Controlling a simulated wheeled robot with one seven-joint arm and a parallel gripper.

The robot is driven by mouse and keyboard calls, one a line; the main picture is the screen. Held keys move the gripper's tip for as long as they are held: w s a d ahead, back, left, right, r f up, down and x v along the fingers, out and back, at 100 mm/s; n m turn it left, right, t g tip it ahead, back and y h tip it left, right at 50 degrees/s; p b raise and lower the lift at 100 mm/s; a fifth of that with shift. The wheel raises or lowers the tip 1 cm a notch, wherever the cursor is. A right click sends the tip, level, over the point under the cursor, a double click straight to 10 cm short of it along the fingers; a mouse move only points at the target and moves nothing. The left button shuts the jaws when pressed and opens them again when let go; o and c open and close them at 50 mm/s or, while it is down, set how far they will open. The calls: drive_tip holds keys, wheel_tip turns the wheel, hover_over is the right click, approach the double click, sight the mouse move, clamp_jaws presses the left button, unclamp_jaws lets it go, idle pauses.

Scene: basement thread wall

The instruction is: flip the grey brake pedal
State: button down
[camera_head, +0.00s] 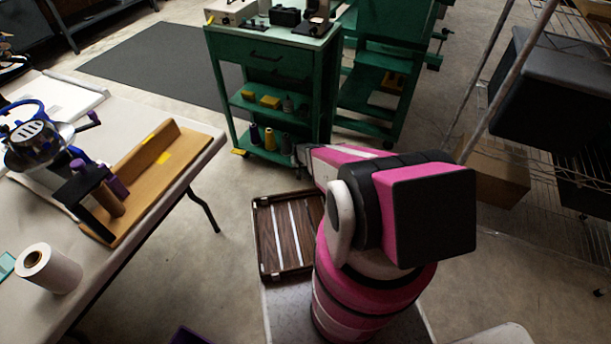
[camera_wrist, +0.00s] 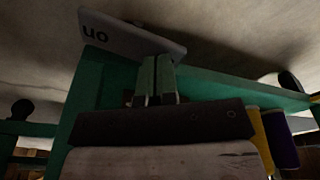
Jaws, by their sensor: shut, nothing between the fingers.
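The grey brake pedal (camera_wrist: 125,36) shows in the wrist view as a flat, tilted plate with upside-down dark letters that look like "on". It sits beside the green frame of the cart, over the floor. My gripper (camera_wrist: 158,62) is shut and empty. Its fingertips are at the lower edge of the pedal in the picture; I cannot tell whether they touch it. In the head view my gripper (camera_head: 301,154) reaches to the foot of the green cart (camera_head: 262,58). I cannot make out the pedal there, where my arm and the cart crowd the view.
Thread cones, one yellow (camera_head: 270,139), stand on the cart's bottom shelf, close to my gripper. A white table (camera_head: 150,205) stands at left, a wire rack (camera_head: 540,150) at right. Floor between table and cart is free.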

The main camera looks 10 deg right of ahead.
drive_tip(key=shift+f, duration=0.1)
drive_tip(key=shift+r, duration=3.5)
